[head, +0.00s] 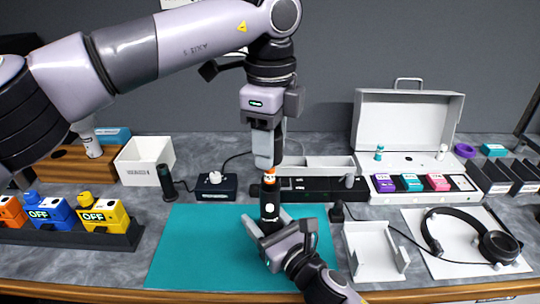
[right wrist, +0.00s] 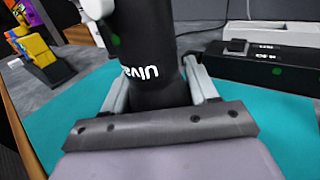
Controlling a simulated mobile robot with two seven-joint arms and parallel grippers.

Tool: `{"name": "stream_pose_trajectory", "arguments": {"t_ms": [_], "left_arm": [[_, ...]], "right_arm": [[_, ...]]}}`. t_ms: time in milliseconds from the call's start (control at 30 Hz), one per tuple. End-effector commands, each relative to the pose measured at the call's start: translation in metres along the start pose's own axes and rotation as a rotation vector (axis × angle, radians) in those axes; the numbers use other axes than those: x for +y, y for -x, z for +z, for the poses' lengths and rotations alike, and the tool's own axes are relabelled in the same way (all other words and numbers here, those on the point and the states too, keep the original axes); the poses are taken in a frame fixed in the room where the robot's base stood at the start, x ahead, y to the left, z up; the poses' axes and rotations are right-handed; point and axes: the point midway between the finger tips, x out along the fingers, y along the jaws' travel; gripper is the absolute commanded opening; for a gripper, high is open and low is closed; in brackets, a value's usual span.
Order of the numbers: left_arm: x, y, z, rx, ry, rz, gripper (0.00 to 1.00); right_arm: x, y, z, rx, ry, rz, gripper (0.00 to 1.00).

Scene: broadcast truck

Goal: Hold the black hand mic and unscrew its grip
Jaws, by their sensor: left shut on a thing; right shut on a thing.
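The black hand mic (head: 269,203) stands upright above the teal mat (head: 185,250), with an orange band near its upper end. My left gripper (head: 267,160) comes down from above and is shut on the mic's upper end, which its fingers hide. My right gripper (head: 266,228) is shut around the lower part of the mic from the front right. In the right wrist view, the black mic body (right wrist: 150,60) with white lettering sits between the two fingers of my right gripper (right wrist: 155,92). The mic's bottom end is hidden.
A white tray (head: 374,274) and a headset (head: 488,244) on a white sheet lie right of the mat. A black rack (head: 318,191) stands behind it. Yellow and blue packs (head: 105,217) stand left. An open grey case (head: 407,125) is at back right. The mat's left side is clear.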

Motion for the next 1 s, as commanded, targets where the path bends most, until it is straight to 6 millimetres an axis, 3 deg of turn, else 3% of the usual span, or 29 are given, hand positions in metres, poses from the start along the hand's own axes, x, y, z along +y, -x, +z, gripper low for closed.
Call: {"name": "stream_pose_trajectory", "arguments": {"t_ms": [267,300,367,567,633,1000], "left_arm": [[0.0001,0.0072,0.0,0.001,0.0,0.001,0.06],[0.0001,0.0072,0.0,0.001,0.0,0.001,0.06],[0.0001,0.0071,0.0,0.001,0.0,0.001,0.06],[0.0001,0.0071,0.0001,0.001,0.0,0.001,0.06],[0.0001,0.007,0.0002,0.001,0.0,0.001,0.06],[0.0001,0.0102,0.0003,0.001,0.0,0.001,0.06]], "right_arm": [[0.0,0.0002,-0.0011,0.002,0.0,0.0,0.0],[0.0,0.0002,-0.0011,0.002,0.0,0.0,0.68],[0.0001,0.0002,-0.001,0.002,0.0,0.0,0.87],[0.0,0.0001,-0.0005,0.001,0.0,0.0,0.88],[0.0,0.0001,-0.0004,0.001,0.0,0.0,1.0],[-0.0004,0.0089,0.0004,0.001,0.001,-0.001,1.0]]}}
